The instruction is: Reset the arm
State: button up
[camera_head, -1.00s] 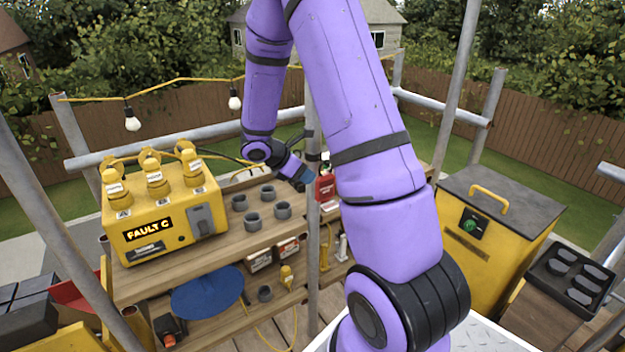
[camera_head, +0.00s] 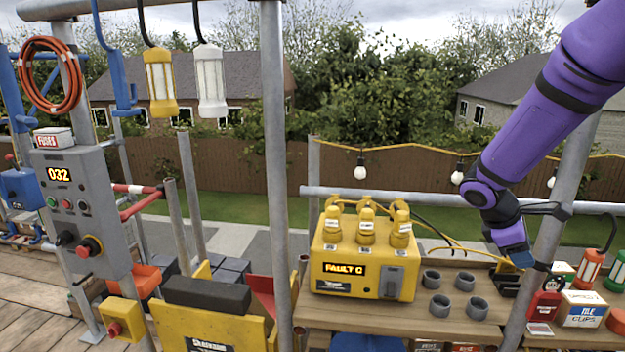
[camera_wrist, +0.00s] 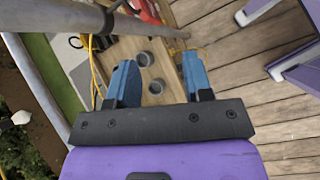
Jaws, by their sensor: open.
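My arm is purple and comes in from the upper right of the head view. My gripper (camera_head: 522,258) hangs at its lower end, above the back right of the wooden shelf (camera_head: 400,322), beside a scaffold pole. In the wrist view my gripper (camera_wrist: 158,84) shows two blue fingers spread apart with nothing between them. Beyond the fingers lie the wooden shelf and grey ring-shaped cups (camera_wrist: 144,59). The fingertips are small and partly hidden by the pole in the head view.
A yellow box reading FAULT C (camera_head: 345,258) stands left of the grey cups (camera_head: 438,305). A scaffold pole (camera_head: 550,235) stands close to my gripper; a horizontal rail (camera_head: 400,194) runs behind. A grey control panel reading 032 (camera_head: 75,205) is at left. A tile clips box (camera_head: 582,308) sits right.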

jog(key=s+a+r+m+t+y, duration=0.3)
jog(key=s+a+r+m, duration=0.2)
jog(key=s+a+r, duration=0.2)
jog(key=s+a+r+m+t+y, duration=0.3)
jog(key=s+a+r+m, duration=0.3)
jog(key=s+a+r, duration=0.2)
jog(key=s+a+y, duration=0.1)
jog(key=s+a, duration=0.1)
jog(key=s, duration=0.2)
jog(key=shift+s+r+t, duration=0.3)
jog(key=shift+t, duration=0.1)
jog(key=shift+o, duration=0.7)
jog(key=shift+w, duration=0.1)
dwell(1.8)
